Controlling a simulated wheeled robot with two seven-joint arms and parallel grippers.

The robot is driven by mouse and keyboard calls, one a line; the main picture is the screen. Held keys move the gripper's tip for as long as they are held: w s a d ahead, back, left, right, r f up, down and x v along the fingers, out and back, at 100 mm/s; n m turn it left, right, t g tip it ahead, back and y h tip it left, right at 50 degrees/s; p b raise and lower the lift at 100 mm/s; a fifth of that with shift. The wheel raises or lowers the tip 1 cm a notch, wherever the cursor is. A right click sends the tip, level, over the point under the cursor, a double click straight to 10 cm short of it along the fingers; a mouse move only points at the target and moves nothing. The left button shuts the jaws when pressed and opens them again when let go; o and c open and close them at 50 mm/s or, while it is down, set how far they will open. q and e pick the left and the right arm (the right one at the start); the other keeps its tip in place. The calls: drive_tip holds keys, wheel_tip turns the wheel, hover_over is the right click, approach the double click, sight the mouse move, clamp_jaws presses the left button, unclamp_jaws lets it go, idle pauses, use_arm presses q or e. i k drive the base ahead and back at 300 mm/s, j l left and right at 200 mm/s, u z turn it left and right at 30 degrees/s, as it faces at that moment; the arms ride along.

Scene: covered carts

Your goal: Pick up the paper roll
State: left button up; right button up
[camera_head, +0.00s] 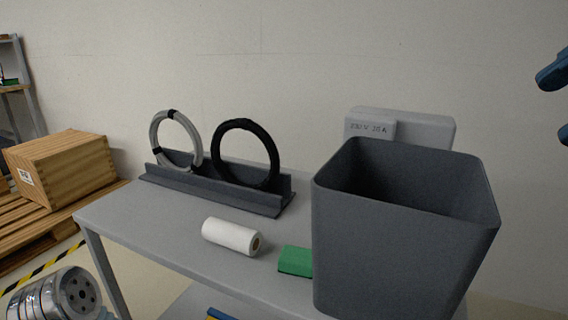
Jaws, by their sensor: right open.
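The white paper roll (230,236) lies on its side on the grey cart top (150,222), near the front edge. Its brown-ringed end faces right. My right gripper (553,104) shows at the right edge of the view, with two dark blue fingers held apart, empty. It is high up and well to the right of the roll, beyond the grey bin. The rest of that gripper is cut off by the frame. My left gripper is not in view.
A tall dark grey bin (395,240) stands at the cart's right, partly hiding a green block (294,261) beside the roll. Behind are a rack (215,190) with a grey ring and a black ring, and a grey box (425,130). A wooden crate (65,170) sits left.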

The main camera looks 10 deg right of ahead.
sight(247, 240)
drive_tip(key=k+j, duration=0.25)
drive_tip(key=j, duration=0.2)
drive_tip(key=k+j, duration=0.25)
drive_tip(key=j, duration=0.15)
drive_tip(key=k+j, duration=0.2)
drive_tip(key=j, duration=0.25)
drive_tip(key=k+j, duration=0.25)
drive_tip(key=j, duration=0.15)
